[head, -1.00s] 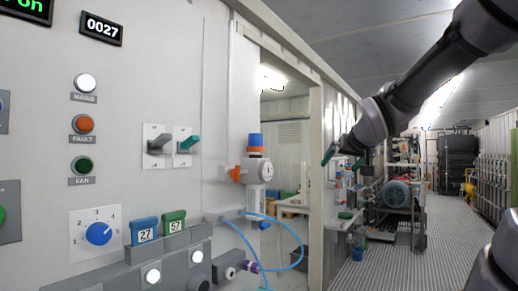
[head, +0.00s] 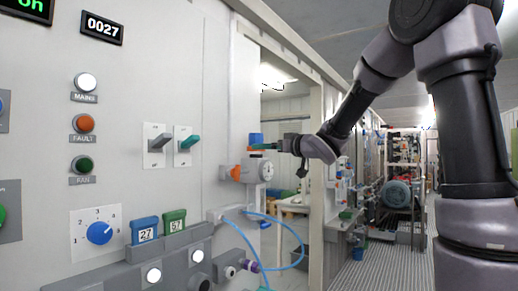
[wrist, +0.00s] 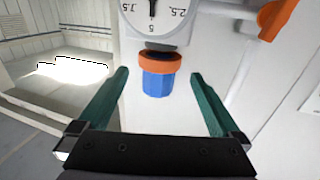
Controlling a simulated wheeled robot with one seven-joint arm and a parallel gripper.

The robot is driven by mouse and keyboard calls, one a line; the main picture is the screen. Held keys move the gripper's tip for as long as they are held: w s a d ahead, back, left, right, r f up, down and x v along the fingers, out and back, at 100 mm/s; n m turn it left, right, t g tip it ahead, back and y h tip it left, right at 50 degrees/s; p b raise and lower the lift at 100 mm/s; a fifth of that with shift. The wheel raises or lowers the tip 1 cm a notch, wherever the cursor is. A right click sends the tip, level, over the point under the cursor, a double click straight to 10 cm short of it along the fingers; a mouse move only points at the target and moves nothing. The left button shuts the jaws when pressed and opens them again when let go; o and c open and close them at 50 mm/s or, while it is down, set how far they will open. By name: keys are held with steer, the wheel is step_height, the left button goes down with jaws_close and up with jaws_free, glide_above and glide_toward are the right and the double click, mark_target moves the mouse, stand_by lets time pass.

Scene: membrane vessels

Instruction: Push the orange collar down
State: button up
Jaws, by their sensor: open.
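The orange collar (wrist: 160,62) is a ring around the base of a blue knob (wrist: 157,85), below a round dial gauge (wrist: 155,20) in the wrist view, which looks upside down. In the head view the blue knob (head: 255,138) is on top of the regulator, with its gauge (head: 266,171) below. There my gripper (head: 258,147) is level with the collar and mostly hides it. In the wrist view my gripper (wrist: 160,74) is open, its two teal fingers on either side of the knob and collar with gaps showing. Contact is not visible.
An orange side knob (head: 234,173) sticks out left of the gauge. A blue hose (head: 300,240) loops below. An open doorway is behind the regulator.

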steer(key=x, duration=0.5)
